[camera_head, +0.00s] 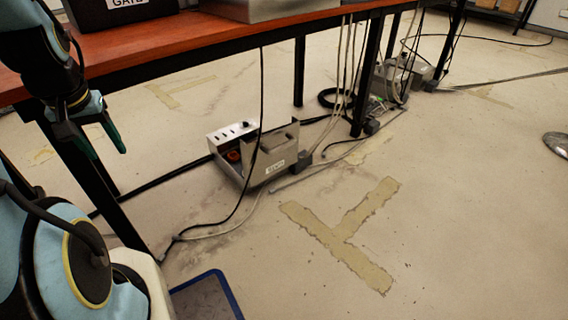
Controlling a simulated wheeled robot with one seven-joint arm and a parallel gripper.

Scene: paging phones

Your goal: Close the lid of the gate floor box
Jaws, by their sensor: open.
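A grey metal floor box (258,178) stands on the floor under the table, near the middle of the head view. Its front bears a small white label that I cannot read clearly. It is open: a dark interior and something orange-red show inside. A pale panel with several dark marks rises at its back left. A grey plate stands up at its back right; I cannot tell for certain which part is the lid. My gripper (106,151) is open and empty at the left by the table edge, well to the left of the box and apart from it.
A wooden tabletop (200,38) with dark legs overhangs the box. A black cable (261,95) hangs in front of it, and other cables run along the floor. A second grey box (392,80) stands farther back. The floor in front, with yellowish tape marks (345,235), is clear.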

